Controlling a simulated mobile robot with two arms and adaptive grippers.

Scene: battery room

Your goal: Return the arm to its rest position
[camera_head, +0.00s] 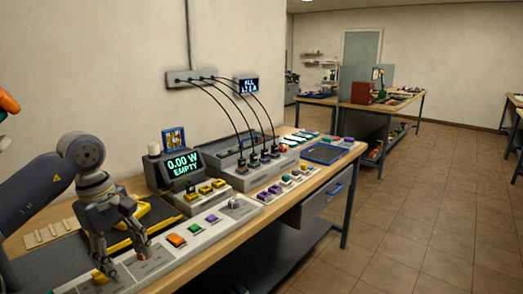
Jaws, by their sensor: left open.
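My left arm comes in from the left edge, and its gripper (125,264) points down at the front left of the workbench. The fingers are spread apart with nothing seen between them. My right gripper is not in view.
A display (183,164) reading "0.00 W EMPTY" stands right of my arm. Behind it, a grey unit (240,177) has black cables up to a wall box (190,77). A blue tray (325,153) lies at the bench's far end. Tiled floor to the right is clear.

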